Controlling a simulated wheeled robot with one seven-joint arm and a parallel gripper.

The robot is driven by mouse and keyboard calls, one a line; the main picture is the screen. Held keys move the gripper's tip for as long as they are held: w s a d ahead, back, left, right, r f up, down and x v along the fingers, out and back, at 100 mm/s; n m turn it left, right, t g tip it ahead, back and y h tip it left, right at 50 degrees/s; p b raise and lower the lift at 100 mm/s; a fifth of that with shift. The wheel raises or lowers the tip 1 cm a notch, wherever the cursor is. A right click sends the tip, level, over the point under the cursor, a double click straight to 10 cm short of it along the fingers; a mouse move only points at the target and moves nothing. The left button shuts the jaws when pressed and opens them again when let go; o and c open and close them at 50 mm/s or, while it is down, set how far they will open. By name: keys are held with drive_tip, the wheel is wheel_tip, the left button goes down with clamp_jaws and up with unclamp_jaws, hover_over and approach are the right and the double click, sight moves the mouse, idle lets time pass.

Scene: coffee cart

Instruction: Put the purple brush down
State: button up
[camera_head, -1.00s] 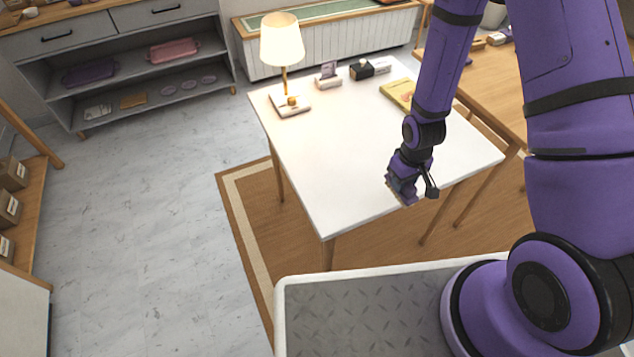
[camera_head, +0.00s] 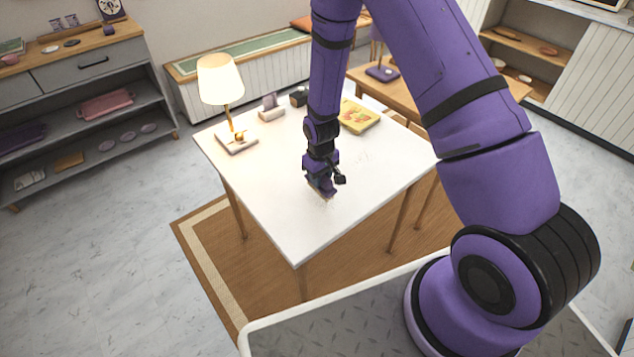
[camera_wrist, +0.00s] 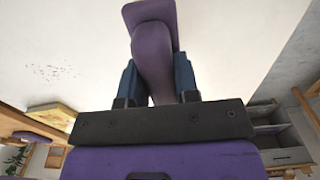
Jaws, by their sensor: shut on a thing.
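In the wrist view my gripper (camera_wrist: 156,88) is shut on the purple brush (camera_wrist: 152,45), its two dark blue fingers on either side of the brush's handle. The brush's wider end points away from the gripper. In the head view my gripper (camera_head: 322,188) is over the white table (camera_head: 270,190), towards its front part. The brush itself is small and hard to make out there. I cannot tell whether it touches the table top.
A lamp (camera_head: 222,80) stands at the table's back left. A small holder (camera_head: 271,108), a black box (camera_head: 299,96) and a yellow book (camera_head: 358,117) are along the back. Faint specks (camera_wrist: 52,72) lie on the table. The left and front table top is clear.

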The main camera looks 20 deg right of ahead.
drive_tip(key=shift+w+a+f, duration=0.15)
drive_tip(key=shift+w+a, duration=0.15)
drive_tip(key=shift+w, duration=0.5)
drive_tip(key=shift+f, duration=1.65)
drive_tip(key=shift+s+f, duration=0.1)
drive_tip(key=o, duration=1)
wheel_tip(320, 180, up, 12)
drive_tip(key=shift+d+r, duration=0.1)
drive_tip(key=shift+r, duration=0.05)
